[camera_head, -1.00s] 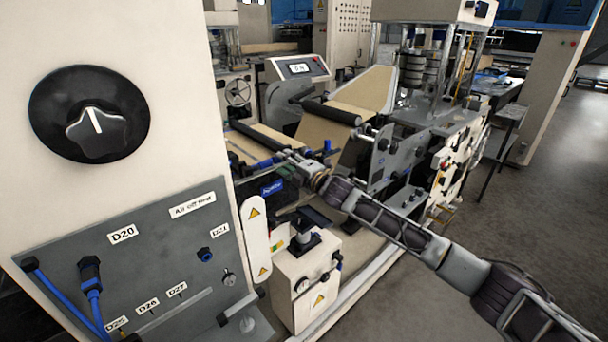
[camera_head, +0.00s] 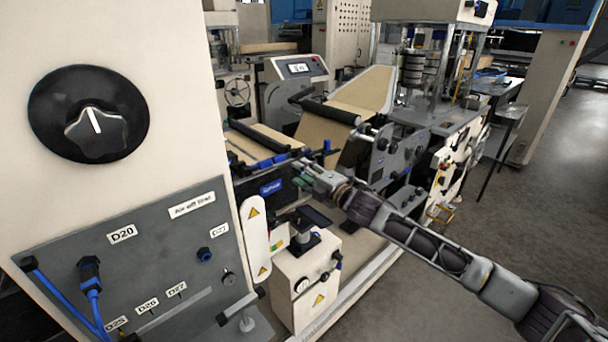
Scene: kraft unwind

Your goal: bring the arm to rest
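My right arm comes in from the lower right and reaches toward the kraft unwind machine. My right gripper (camera_head: 306,174) is at the end of this arm, in front of the machine's blue-labelled dark box. Its fingers are small and dark against the machine, so I cannot tell whether they are open or shut. No held object shows. My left gripper is out of view. The brown kraft web (camera_head: 362,92) runs over a dark roller (camera_head: 329,112) behind the gripper.
A beige panel with a black knob (camera_head: 90,115) and a grey plate with blue hoses (camera_head: 95,300) fill the left. A low beige cabinet (camera_head: 307,285) stands below the gripper. Grey floor (camera_head: 410,300) is open at the lower right.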

